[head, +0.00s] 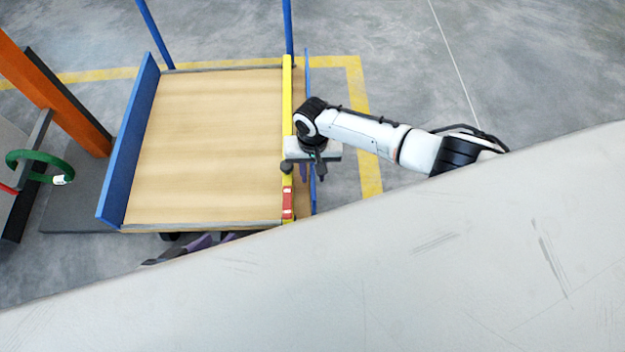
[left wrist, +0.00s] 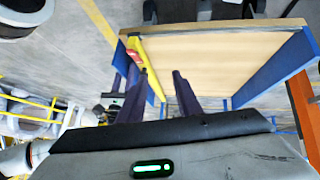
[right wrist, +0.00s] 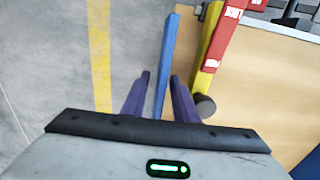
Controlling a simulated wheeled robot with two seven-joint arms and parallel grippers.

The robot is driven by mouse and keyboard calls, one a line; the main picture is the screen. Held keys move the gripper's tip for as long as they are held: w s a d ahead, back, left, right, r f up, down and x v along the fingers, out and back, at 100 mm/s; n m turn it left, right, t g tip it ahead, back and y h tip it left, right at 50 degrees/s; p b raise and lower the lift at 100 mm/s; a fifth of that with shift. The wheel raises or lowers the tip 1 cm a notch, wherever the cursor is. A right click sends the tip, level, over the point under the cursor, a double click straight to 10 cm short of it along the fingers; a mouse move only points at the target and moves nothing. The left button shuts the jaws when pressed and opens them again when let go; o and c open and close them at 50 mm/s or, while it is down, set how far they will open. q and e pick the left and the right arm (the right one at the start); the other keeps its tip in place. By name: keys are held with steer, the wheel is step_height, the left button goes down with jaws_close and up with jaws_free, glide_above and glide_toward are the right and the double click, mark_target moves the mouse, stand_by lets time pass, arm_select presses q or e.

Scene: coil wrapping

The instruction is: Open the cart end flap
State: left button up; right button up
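The cart has a wooden deck (head: 215,140). A thin blue end flap (head: 308,75) runs along its right end, seen nearly edge-on, just outside a yellow bar (head: 287,100) with a red section. My right gripper (head: 312,176) is over the flap. In the right wrist view its purple fingers (right wrist: 160,80) are apart, one on each side of the blue flap (right wrist: 164,60); contact cannot be told. A dark round knob (right wrist: 205,106) is beside the right finger. My left gripper (left wrist: 161,74) is open and empty, near the cart's front edge, partly hidden in the head view.
A blue panel (head: 130,140) stands at the cart's left end, with blue posts behind. An orange post (head: 60,95) and a green ring (head: 40,165) are at far left. A large pale surface (head: 400,270) fills the foreground. Floor right of the cart is clear.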

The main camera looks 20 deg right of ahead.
step_height(320, 180, down, 2)
steer(key=shift+f+b, duration=0.1)
steer(key=shift+b, duration=0.3)
jaws_close()
stand_by(1.2)
